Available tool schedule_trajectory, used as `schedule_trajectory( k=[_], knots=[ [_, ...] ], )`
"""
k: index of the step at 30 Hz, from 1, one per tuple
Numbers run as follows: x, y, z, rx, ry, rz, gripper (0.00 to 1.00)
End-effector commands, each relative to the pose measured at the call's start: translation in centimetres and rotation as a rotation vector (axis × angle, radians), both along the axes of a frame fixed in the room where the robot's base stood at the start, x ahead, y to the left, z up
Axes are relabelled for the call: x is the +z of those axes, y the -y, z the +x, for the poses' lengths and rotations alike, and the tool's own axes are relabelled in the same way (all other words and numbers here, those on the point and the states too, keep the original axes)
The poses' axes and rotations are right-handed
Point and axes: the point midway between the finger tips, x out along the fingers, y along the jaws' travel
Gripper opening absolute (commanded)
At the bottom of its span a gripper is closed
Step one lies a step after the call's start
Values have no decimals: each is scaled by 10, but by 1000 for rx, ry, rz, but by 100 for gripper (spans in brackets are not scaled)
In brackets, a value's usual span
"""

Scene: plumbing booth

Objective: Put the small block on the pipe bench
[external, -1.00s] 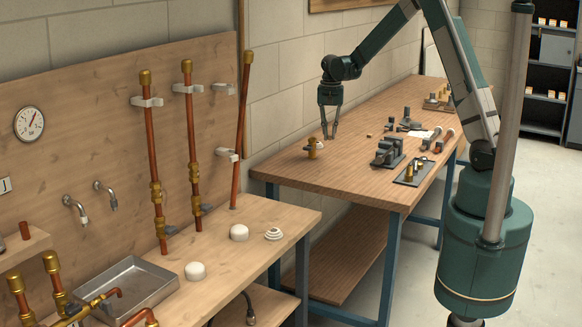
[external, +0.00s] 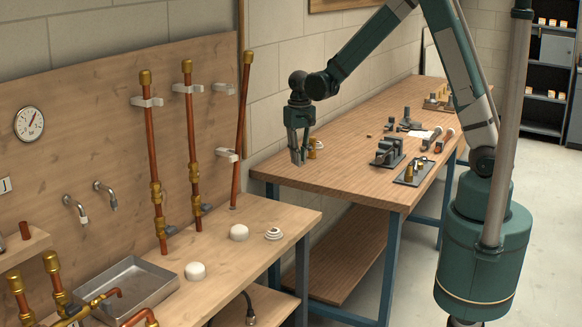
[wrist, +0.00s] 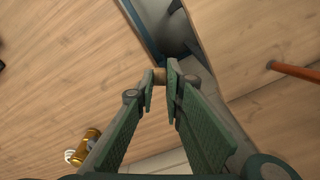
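The small block (wrist: 159,75) is light brown and sits between my fingertips in the wrist view. My gripper (external: 298,161) is shut on it and points down over the left end of the far workbench (external: 345,175). The block itself is too small to make out in the external view. The pipe bench (external: 255,215) stands nearer, to the left, with upright copper pipes behind it. Its wooden top also shows at the right of the wrist view (wrist: 255,45), with one copper pipe.
A vise (external: 388,152) and other tools lie further right. The pipe bench carries white caps (external: 239,232), a ringed white part (external: 273,233) and a metal tray (external: 125,290). A gap separates the benches.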

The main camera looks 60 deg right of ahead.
Motion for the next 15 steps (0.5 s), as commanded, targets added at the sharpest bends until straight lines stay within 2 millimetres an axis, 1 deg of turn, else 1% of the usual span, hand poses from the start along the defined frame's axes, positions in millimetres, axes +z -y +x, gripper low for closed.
schedule_trajectory(
  k=[1,3,11,15],
  knots=[
    [-2,-15,-3,34,0,0,8],
    [-4,-33,-9,80,0,0,8],
    [-9,-97,-30,247,-1,-1,8],
    [-13,-129,-45,337,-1,-2,8]
  ],
)
